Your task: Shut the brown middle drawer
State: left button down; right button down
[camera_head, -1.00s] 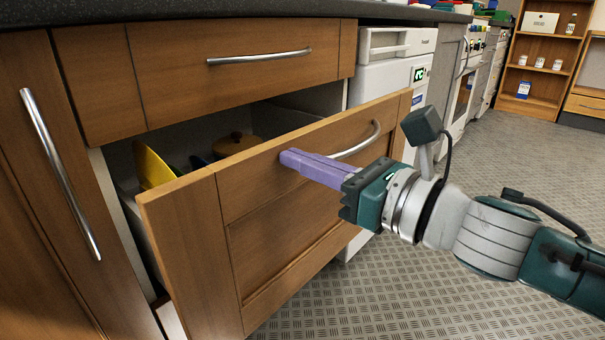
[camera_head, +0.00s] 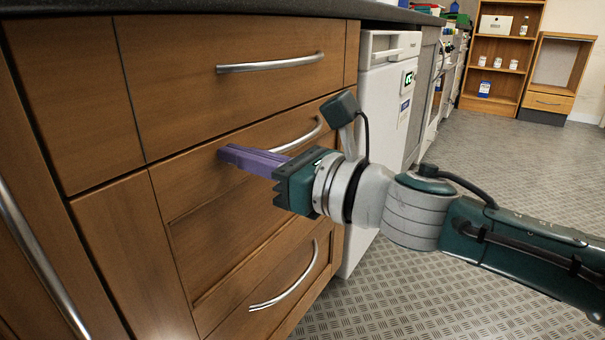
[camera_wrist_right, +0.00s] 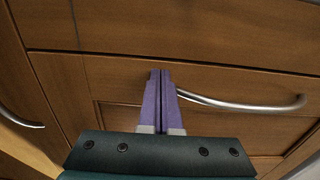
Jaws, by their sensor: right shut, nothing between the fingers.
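The brown middle drawer (camera_head: 218,222) has a wooden front that now looks flush with the cabinet face, and its inside is hidden. Its silver bar handle (camera_head: 300,140) also shows in the right wrist view (camera_wrist_right: 250,104), to the right of the fingers. My right gripper (camera_head: 224,154) is shut and empty. Its purple fingertips are at the upper part of the drawer front, left of the handle, and look to be touching it. In the right wrist view the closed fingers (camera_wrist_right: 161,74) point at the wooden front (camera_wrist_right: 220,82). My left gripper is not in view.
A closed top drawer (camera_head: 215,105) is above, and a lower drawer with a curved handle (camera_head: 288,288) is below. A tall door handle (camera_head: 38,255) stands out at the left. A white appliance (camera_head: 378,130) stands right of the cabinet. The patterned floor (camera_head: 480,185) is clear.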

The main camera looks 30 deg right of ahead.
jog(key=shift+f, duration=0.25)
dwell(0.4)
jog(key=v, duration=1)
jog(key=s+d+r+m+g+h+p, duration=0.1)
jog(key=d+r+m+h+p, duration=0.3)
jog(key=r+m+p, duration=0.7)
jog(key=s+d+r+m+g+h+p, duration=0.15)
jog(key=r+m+h+p, duration=0.35)
jog(key=r+m+p, duration=0.55)
jog(key=s+a+r+m+g+y+p, duration=0.1)
jog(key=s+a+r+m+g+p, duration=0.35)
jog(key=s+r+m+p, duration=0.7)
jog(key=s+a+r+m+g+y+p, duration=0.2)
jog(key=s+a+r+m+g+p, duration=0.3)
jog(key=p, duration=1.1)
notch_tip(320, 180, up, 34)
jog(key=d+g+p, duration=0.1)
jog(key=p, duration=3.3)
jog(key=shift+d+h, duration=0.2)
jog(key=shift+h, duration=0.1)
jog(key=shift+s, duration=0.1)
